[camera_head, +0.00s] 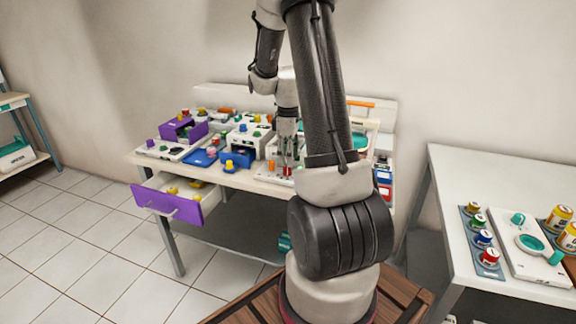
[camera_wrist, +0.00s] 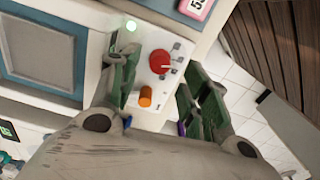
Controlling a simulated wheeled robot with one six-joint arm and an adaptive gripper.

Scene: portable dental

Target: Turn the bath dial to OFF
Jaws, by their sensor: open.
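A red round dial (camera_wrist: 159,62) with a white pointer line sits on a white panel (camera_wrist: 176,84) in the wrist view. The line points to the right of the picture, and small grey marks surround that side; their lettering is too small to read. I cannot read a label naming it as the bath dial. My gripper (camera_wrist: 163,74) is open over the panel, with one green-padded finger on each side of the dial, apart from it. In the head view my gripper (camera_head: 287,160) is low over the front of the workbench, and my arm hides part of it.
An orange knob (camera_wrist: 146,96) stands close to the dial, between the fingers. An open purple-fronted drawer (camera_head: 165,205) juts from the bench's left. A second table (camera_head: 450,170) stands right.

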